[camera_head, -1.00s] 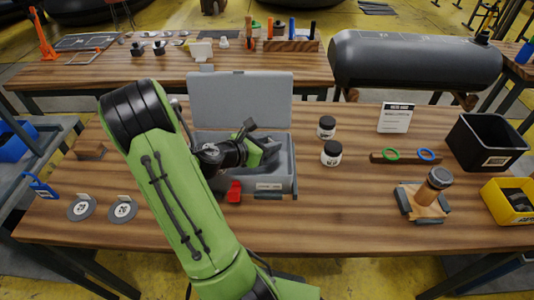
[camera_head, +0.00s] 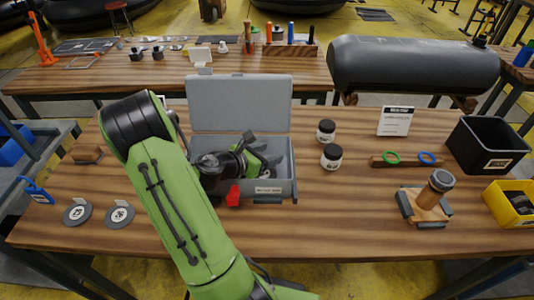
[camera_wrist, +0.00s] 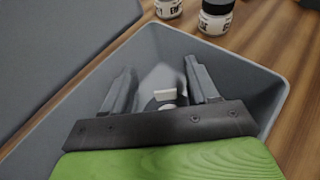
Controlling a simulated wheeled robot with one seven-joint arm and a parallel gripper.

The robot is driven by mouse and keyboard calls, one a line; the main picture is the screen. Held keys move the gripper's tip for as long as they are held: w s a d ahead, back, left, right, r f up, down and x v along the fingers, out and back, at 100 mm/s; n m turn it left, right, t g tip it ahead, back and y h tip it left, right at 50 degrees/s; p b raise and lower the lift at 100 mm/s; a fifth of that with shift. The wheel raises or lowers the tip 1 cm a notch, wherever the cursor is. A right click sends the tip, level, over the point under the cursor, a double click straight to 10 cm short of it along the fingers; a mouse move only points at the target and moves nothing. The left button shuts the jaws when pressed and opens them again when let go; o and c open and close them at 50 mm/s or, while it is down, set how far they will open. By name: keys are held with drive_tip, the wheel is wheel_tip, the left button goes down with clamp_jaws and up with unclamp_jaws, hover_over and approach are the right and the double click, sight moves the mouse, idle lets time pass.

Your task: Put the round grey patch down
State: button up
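My gripper (camera_head: 258,160) is down inside the open grey case (camera_head: 268,188). In the wrist view my gripper (camera_wrist: 160,72) has its two fingers spread wide apart, within the case walls. Between them, low in the case, is a small round greyish piece with a white tab (camera_wrist: 165,94); it looks like a patch, partly hidden by the gripper's crossbar, and neither finger visibly touches it. Two round grey patches with white labels, one (camera_head: 77,212) and another (camera_head: 120,214), lie flat side by side on the table's left.
The raised case lid (camera_head: 238,103) is behind my gripper. A wooden stand (camera_head: 425,203), black bin (camera_head: 488,143) and yellow bin (camera_head: 512,203) are at right.

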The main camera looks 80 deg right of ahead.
drive_tip(key=shift+r, duration=0.25)
drive_tip(key=shift+r+p, duration=0.4)
drive_tip(key=shift+r, duration=0.25)
drive_tip(key=w+a+r+m+t+y+p, duration=0.1)
drive_tip(key=w+a+r+m+t+y, duration=0.15)
drive_tip(key=w+a, duration=0.45)
drive_tip(key=w+a+r+m+t+y+p, duration=0.1)
drive_tip(key=w+a+r+m+t+y, duration=0.2)
drive_tip(key=a, duration=0.8)
drive_tip(key=w+a+r+m+t+y+p, duration=0.1)
drive_tip(key=w+a+r+m+t+y, duration=0.2)
drive_tip(key=a, duration=0.6)
drive_tip(key=s+a+r+m+t+y, duration=0.1)
drive_tip(key=a+r+t, duration=0.1)
drive_tip(key=a, duration=0.5)
drive_tip(key=s+a+r+m+t+y, duration=0.1)
drive_tip(key=a+r+m+t+y, duration=0.1)
drive_tip(key=a+r, duration=0.2)
drive_tip(key=a, duration=0.2)
drive_tip(key=shift+a, duration=0.4)
